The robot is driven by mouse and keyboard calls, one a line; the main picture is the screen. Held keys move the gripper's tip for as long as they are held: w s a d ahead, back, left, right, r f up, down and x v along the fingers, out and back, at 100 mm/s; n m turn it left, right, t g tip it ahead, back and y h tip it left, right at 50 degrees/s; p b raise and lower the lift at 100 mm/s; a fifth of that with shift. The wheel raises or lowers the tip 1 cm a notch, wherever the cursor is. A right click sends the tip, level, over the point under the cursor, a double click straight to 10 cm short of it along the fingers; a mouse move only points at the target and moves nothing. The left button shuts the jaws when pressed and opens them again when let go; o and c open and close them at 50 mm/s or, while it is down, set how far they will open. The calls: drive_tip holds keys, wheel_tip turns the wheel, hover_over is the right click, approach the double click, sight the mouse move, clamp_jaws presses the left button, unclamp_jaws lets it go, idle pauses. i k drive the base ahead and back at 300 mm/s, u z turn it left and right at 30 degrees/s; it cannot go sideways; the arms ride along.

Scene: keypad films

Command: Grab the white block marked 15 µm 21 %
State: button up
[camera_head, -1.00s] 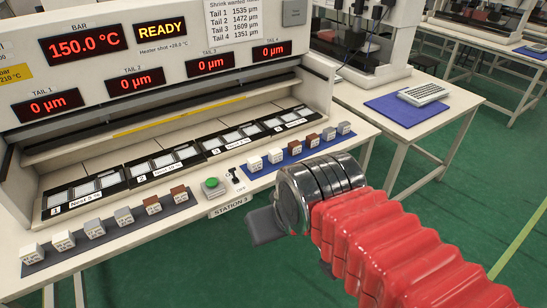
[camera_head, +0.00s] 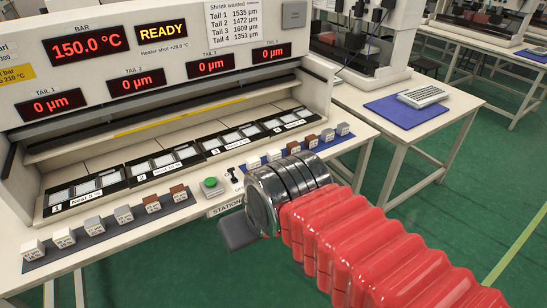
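Two white blocks stand at the left end of the dark mat, one at the very end (camera_head: 33,250) and one beside it (camera_head: 63,238). Two more white blocks stand at the left end of the blue mat, one outermost (camera_head: 253,162) and one to its right (camera_head: 274,155). Their print is too small to read, so I cannot tell which is marked 15 µm 21 %. My gripper (camera_head: 238,231) shows as a dark grey piece in front of the bench's front edge, below STATION 3, apart from all blocks. My wrist hides the rest of it and its opening.
Grey and brown blocks share the dark mat (camera_head: 100,240) and the blue mat (camera_head: 310,151). A green button (camera_head: 211,187) and a small lever switch (camera_head: 234,177) stand between the mats. Numbered film trays (camera_head: 155,165) lie behind, under the machine's overhanging front.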

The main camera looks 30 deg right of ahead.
sight(272, 155)
drive_tip(key=i, duration=1)
